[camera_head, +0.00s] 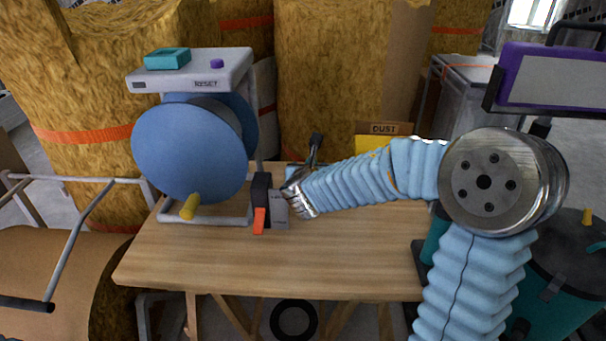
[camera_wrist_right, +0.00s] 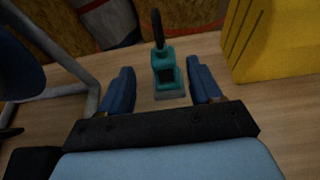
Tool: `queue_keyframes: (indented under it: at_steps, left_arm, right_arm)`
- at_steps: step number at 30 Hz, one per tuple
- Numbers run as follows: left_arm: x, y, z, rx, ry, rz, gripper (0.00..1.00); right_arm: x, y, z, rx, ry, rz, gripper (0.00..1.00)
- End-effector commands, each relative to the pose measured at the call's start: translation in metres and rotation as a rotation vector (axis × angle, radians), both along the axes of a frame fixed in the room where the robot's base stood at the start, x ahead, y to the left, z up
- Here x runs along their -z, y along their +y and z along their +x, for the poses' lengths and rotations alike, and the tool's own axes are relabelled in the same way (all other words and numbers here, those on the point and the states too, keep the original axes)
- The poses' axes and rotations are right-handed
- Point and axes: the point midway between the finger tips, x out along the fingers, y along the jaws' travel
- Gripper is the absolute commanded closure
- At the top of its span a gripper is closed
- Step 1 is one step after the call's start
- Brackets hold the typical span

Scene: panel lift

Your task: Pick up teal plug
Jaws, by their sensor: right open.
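The teal plug (camera_wrist_right: 164,72) stands upright on the table in the wrist view, on a small grey base. A black cable rises from its far end. My right gripper (camera_wrist_right: 160,66) is open, with its blue fingers on either side of the plug and a gap on each side. In the head view my right arm reaches in from the right over the table, and its silver wrist hides the fingers and most of the area around the plug. My left gripper is not in view.
A blue reel (camera_head: 188,148) on a grey frame stands at the table's left. A grey and black box with an orange lever (camera_head: 259,221) is beside my wrist. A yellow box (camera_wrist_right: 270,42) labelled DUST in the head view stands right of the plug. The wooden table's (camera_head: 330,255) front is clear.

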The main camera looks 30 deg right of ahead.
Motion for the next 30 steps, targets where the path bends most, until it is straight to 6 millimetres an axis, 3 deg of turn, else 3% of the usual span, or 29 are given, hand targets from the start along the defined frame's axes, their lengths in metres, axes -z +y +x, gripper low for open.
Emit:
queue_keyframes:
  at_steps: [16, 25, 30]
  left_arm:
    - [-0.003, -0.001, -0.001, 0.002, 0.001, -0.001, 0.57]
    - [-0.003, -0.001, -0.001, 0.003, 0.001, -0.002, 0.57]
    - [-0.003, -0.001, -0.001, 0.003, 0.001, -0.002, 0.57]
  right_arm:
    - [0.027, -0.037, 0.052, 0.002, 0.001, 0.000, 0.36]
    - [0.029, -0.039, 0.057, 0.000, 0.000, 0.000, 0.36]
    - [0.029, -0.039, 0.057, 0.000, 0.000, 0.000, 0.62]
